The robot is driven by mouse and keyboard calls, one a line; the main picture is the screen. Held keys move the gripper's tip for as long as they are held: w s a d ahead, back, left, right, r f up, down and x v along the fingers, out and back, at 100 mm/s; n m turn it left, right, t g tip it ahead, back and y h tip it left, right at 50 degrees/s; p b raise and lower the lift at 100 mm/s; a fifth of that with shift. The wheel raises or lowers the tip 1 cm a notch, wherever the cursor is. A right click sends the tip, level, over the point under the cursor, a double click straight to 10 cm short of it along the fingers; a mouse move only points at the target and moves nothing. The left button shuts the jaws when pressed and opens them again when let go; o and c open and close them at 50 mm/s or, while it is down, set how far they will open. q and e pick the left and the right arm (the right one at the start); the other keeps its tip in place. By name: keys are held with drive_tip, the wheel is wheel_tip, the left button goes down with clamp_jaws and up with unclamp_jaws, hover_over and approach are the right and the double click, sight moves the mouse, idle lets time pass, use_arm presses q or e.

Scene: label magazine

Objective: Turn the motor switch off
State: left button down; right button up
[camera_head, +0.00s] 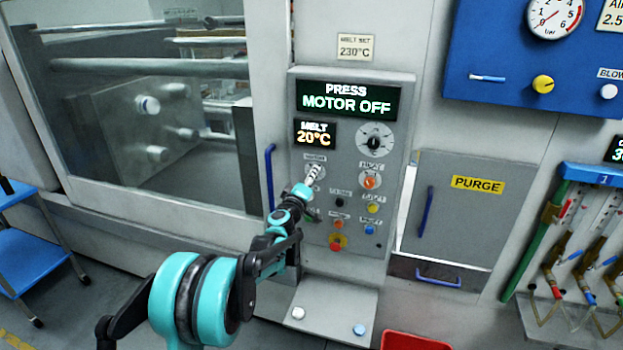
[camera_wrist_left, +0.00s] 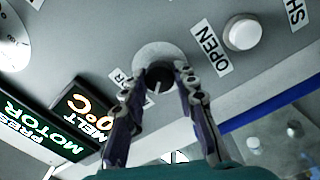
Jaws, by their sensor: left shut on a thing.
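The motor switch (camera_wrist_left: 158,78) is a dark round knob with a pale line on a light round plate, on the grey control panel (camera_head: 345,225). My left gripper (camera_head: 314,174) is at this switch in the upper left of the panel's controls. In the left wrist view its two fingers (camera_wrist_left: 158,82) stand on either side of the knob and are shut on it. The fingers hide part of the switch and its label. The panel display (camera_head: 346,101) reads "PRESS MOTOR OFF". My right gripper is not in view.
Other buttons and a large dial (camera_head: 375,138) sit close by on the panel. A white button (camera_wrist_left: 243,34) beside an "OPEN" label is near the switch. A blue door handle (camera_head: 270,177) is to the left, and a grey shelf (camera_head: 330,310) juts out below.

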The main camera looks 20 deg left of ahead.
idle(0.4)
use_arm(q)
drive_tip(key=c, duration=1.2)
unclamp_jaws()
drive_tip(key=shift+o, duration=0.2)
drive_tip(key=s, duration=1.2)
drive_tip(key=shift+a+f, duration=0.2)
drive_tip(key=shift+a, duration=0.1)
